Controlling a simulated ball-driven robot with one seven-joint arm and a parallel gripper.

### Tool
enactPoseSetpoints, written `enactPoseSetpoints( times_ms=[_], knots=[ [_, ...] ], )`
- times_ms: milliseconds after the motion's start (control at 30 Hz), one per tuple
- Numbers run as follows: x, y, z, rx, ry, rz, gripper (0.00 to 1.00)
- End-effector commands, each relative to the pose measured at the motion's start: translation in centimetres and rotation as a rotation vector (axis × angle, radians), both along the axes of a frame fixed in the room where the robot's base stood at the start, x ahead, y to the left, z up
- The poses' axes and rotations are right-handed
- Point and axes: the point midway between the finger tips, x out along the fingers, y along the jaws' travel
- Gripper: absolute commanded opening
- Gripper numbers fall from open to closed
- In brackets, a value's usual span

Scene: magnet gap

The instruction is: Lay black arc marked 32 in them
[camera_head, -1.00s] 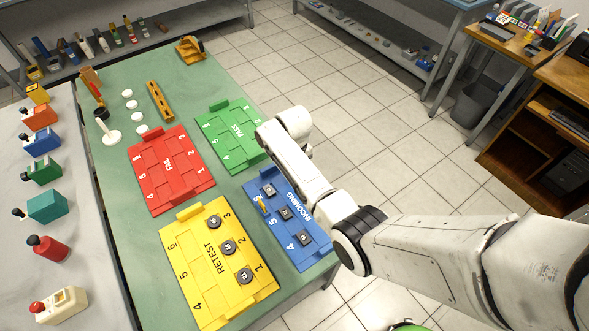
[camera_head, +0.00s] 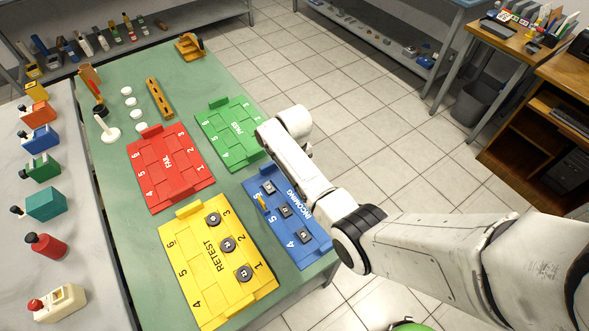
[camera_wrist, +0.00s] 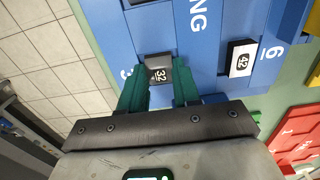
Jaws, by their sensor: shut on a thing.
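The black arc marked 32 (camera_wrist: 157,70) shows in the wrist view between the green fingers of my gripper (camera_wrist: 160,82). My gripper is shut on it, at the blue INCOMING tray (camera_wrist: 205,70) near the slot marked 3. I cannot tell whether the arc still touches the tray. In the head view my arm covers the gripper, the arc and the right side of the blue INCOMING tray (camera_head: 318,250). A piece marked 42 (camera_wrist: 241,60) lies in the slot marked 6.
The yellow RETEST tray (camera_head: 190,262) holds three dark round pieces. The red FAIL tray (camera_head: 170,180) and green PASS tray (camera_head: 232,138) look empty. Several white discs (camera_head: 130,102) and a slotted orange bar (camera_head: 159,98) lie on the green table (camera_head: 135,240). Coloured devices stand at left.

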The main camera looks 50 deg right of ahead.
Motion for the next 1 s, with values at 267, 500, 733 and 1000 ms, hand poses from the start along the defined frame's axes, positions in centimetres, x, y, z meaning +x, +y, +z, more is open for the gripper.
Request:
enactPoseSetpoints(
  times_ms=[267, 500, 733, 1000],
  knots=[
    [0.01, 0.00, -0.22, 0.000, 0.000, 0.000, 0.05],
    [0.02, -0.01, -0.24, 0.000, 0.000, 0.000, 0.46],
    [0.02, -0.01, -0.25, 0.000, 0.000, 0.000, 0.61],
    [0.00, 0.00, -0.27, 0.000, 0.000, 0.000, 0.45]
  ],
)
